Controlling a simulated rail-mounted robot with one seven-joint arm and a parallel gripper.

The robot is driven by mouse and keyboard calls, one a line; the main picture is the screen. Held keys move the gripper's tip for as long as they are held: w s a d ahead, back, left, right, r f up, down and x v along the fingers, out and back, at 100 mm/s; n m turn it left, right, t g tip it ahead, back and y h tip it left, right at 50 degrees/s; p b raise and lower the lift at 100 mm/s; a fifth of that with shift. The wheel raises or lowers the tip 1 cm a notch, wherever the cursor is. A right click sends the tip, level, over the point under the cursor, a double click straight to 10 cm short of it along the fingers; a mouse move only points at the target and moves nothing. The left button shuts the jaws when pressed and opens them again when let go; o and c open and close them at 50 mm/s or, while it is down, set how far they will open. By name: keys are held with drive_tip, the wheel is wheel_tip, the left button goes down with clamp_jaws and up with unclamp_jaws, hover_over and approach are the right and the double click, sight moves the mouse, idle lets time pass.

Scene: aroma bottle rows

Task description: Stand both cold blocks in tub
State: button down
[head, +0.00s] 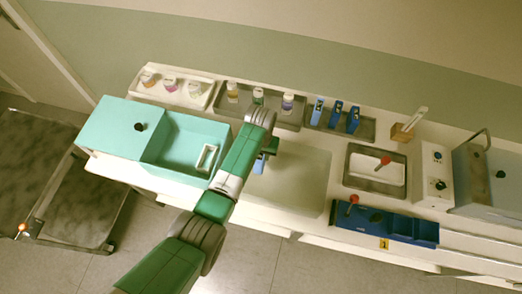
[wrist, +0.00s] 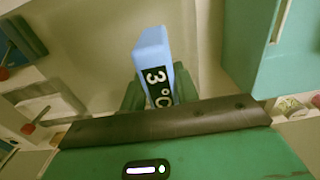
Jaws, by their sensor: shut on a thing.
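My gripper (wrist: 158,92) is shut on a light blue block (wrist: 152,50) with a dark label reading "3°C". In the head view the held block (head: 260,164) shows small beside my gripper, over the pale work surface right of the tub. The teal tub (head: 180,172) is open on its right part, with a white slotted frame (head: 206,158) inside. A similar light blue block (head: 318,109) stands upright in a grey tray at the back, left of two darker blue ones (head: 344,117). Their labels are too small to read.
A teal lid (head: 115,130) with a black knob covers the left. The pale surface (head: 300,180) is clear.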

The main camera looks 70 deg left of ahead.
wheel_tip(320, 180, down, 9)
drive_tip(key=b, duration=0.6)
drive_tip(key=shift+f+b, duration=0.6)
drive_tip(key=shift+b, duration=0.05)
drive_tip(key=c, duration=1)
unclamp_jaws()
drive_tip(key=shift+o, duration=0.2)
wheel_tip(320, 180, up, 8)
drive_tip(key=shift+f+p, duration=0.1)
drive_tip(key=shift+p, duration=0.7)
